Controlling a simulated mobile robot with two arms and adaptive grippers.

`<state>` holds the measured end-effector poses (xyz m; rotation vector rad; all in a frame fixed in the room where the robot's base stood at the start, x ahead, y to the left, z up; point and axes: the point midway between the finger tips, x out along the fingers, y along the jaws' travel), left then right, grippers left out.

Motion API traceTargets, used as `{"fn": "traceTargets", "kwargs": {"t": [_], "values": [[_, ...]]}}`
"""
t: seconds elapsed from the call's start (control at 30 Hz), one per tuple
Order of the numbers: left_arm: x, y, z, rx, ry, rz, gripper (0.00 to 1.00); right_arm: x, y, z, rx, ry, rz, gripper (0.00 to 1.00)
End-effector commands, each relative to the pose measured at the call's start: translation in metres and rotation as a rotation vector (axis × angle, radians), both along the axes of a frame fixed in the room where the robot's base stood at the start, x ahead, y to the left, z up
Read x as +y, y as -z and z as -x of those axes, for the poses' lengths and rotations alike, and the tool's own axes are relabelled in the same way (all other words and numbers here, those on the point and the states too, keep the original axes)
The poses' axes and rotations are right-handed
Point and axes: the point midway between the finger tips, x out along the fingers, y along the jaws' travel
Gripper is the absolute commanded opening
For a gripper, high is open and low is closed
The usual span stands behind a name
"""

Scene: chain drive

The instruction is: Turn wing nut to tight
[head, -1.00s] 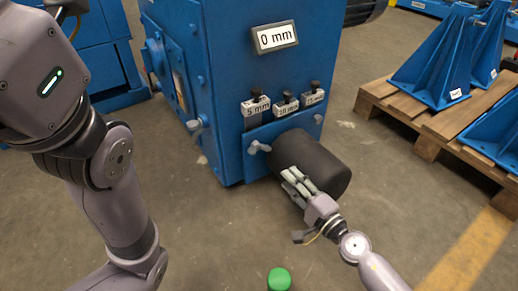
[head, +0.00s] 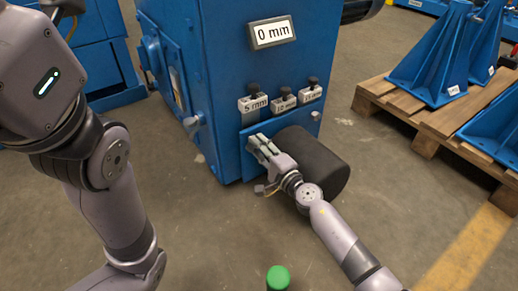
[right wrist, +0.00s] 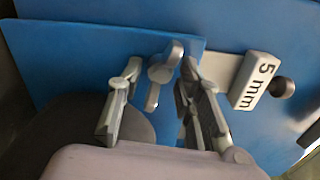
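The grey wing nut (right wrist: 163,72) shows in the right wrist view on a blue plate (right wrist: 60,60), between and slightly beyond my right gripper's fingertips. My right gripper (right wrist: 158,80) is open, one finger on each side of the nut, with gaps visible. In the head view my right gripper (head: 258,146) is at the front of the blue machine (head: 225,80), left of the black cylinder (head: 322,165), and covers the wing nut. My left arm (head: 105,190) rises at the left; its fingers are outside the picture.
Blocks labelled 5 mm (head: 252,104), 10 mm (head: 284,105) and 15 mm (head: 311,94) sit above the plate. A display (head: 272,30) reads 0 mm. A green button (head: 278,278) is at the bottom. A pallet (head: 430,125) with blue brackets stands right.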

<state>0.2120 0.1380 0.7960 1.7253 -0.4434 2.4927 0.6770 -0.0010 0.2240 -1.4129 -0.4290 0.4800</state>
Motion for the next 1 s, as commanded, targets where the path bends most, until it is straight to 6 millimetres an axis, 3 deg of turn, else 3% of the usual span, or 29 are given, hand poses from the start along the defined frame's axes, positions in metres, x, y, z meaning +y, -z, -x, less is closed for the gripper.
{"fn": "traceTargets", "kwargs": {"t": [0.13, 0.63, 1.0], "values": [[0.0, -0.0002, 0.0, 0.0, 0.0, 0.0, 0.4, -0.0002, 0.0, 0.0002, 0.0, 0.0, 0.0, 0.33], [0.0001, -0.0003, -0.0004, 0.001, 0.0, 0.0, 0.4, -0.0006, 0.0005, 0.0004, 0.001, 0.0, 0.001, 0.0], [0.0001, -0.0002, -0.0005, 0.001, -0.001, 0.0, 0.4, -0.0005, 0.0008, 0.0006, 0.023, 0.0, -0.032, 0.0]]}}
